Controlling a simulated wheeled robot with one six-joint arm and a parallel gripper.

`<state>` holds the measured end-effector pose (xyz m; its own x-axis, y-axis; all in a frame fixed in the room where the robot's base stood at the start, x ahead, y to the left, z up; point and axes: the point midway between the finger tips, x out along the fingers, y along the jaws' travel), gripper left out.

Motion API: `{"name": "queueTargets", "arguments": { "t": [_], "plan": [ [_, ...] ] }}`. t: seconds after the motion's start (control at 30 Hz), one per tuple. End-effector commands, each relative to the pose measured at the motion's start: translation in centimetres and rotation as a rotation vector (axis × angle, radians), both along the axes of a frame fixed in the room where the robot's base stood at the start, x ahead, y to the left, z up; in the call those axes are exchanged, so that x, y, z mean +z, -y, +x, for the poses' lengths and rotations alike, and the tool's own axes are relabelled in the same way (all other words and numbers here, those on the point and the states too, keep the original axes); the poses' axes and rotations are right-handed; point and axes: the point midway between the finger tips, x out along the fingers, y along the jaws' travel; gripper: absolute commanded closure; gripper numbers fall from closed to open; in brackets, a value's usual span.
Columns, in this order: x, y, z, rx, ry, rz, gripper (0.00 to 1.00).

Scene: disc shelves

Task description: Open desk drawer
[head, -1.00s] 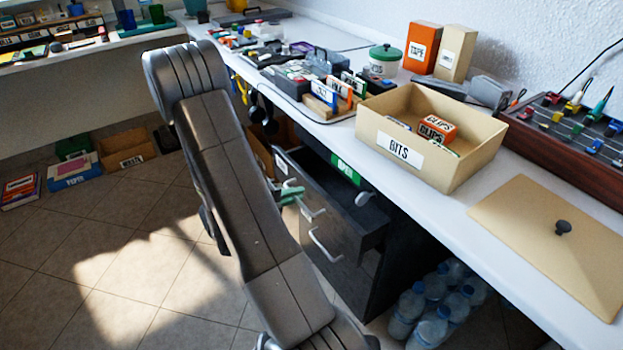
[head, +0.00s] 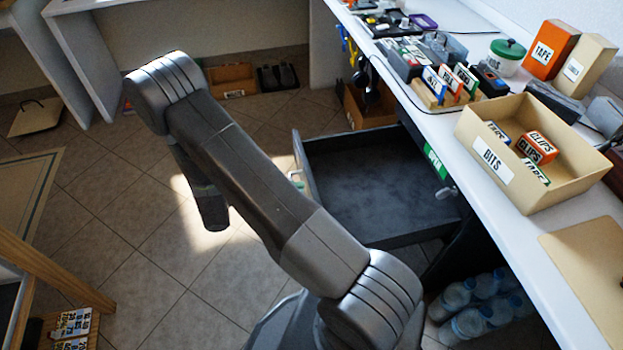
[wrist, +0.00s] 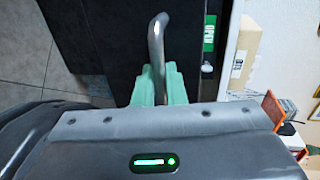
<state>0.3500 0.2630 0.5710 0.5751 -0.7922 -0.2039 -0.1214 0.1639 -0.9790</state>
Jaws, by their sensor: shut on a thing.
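The desk drawer (head: 365,185) is pulled well out from under the white desk, and its dark inside shows empty in the head view. My gripper (wrist: 158,82) has green fingers, shut on the drawer's curved metal handle (wrist: 157,42) in the wrist view. In the head view the gripper (head: 297,178) is mostly hidden behind my arm and the drawer front. A green label (head: 435,162) sits on the desk's edge beside the drawer; the wrist view also shows a green label (wrist: 209,32).
A cream box (head: 530,150) marked BITS, holding several small boxes, stands on the desk (head: 500,212). Water bottles (head: 480,305) stand on the floor under it. A cardboard box (head: 368,108) is behind the drawer.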

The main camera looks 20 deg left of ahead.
Motion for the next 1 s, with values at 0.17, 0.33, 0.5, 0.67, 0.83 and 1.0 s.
{"name": "queueTargets", "arguments": {
  "t": [0.17, 0.33, 0.5, 0.67, 0.83, 1.0],
  "plan": [
    [0.01, -1.10, -0.75, 0.002, 0.000, 0.000, 1.00],
    [-0.06, -1.33, -0.93, 0.001, -0.001, 0.000, 1.00],
    [-0.07, -1.34, -0.91, 0.001, 0.000, 0.001, 1.00],
    [-0.06, -1.34, -0.89, 0.001, 0.000, 0.001, 0.78],
    [-0.04, -1.32, -0.89, 0.001, 0.000, 0.001, 0.72],
    [0.01, -1.43, -0.96, 0.001, 0.000, 0.001, 0.72]
  ]
}}
